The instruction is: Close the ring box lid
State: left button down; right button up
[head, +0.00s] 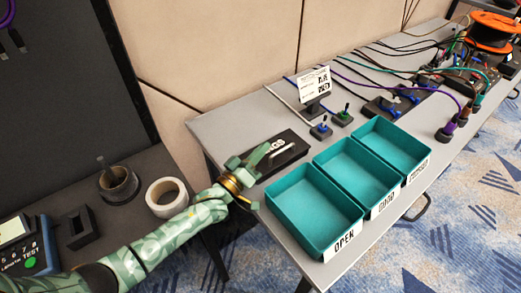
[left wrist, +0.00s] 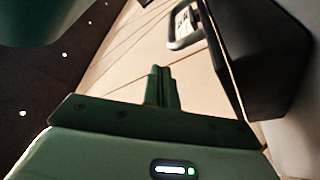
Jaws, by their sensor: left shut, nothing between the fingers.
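The ring box (head: 291,145) is a flat black box on the grey table, with white lettering ending in "NGS" on its top. Its top looks flat and down in the head view; its left part is hidden by my gripper. My left gripper (head: 257,157) is at the box's left end, over or against it; I cannot tell whether it touches. Its fingers (left wrist: 163,87) are together and empty in the left wrist view. A large dark shape (left wrist: 265,50) beside them there is probably the box. My right gripper is not in view.
Three teal trays (head: 316,206) stand right of the box, close to my gripper. Behind are a small sign (head: 314,82), toggle switches (head: 343,118) and cables.

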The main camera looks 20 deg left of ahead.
pick_arm(q)
notch_tip(320, 180, up, 5)
jog(key=p, duration=0.4)
jog(key=s+a+f, duration=0.4)
jog(key=s+a, duration=0.2)
jog(key=s, duration=0.1)
jog(key=shift+s+f+p, duration=0.2)
jog(key=shift+s+p, duration=0.05)
jog(key=shift+p, duration=0.05)
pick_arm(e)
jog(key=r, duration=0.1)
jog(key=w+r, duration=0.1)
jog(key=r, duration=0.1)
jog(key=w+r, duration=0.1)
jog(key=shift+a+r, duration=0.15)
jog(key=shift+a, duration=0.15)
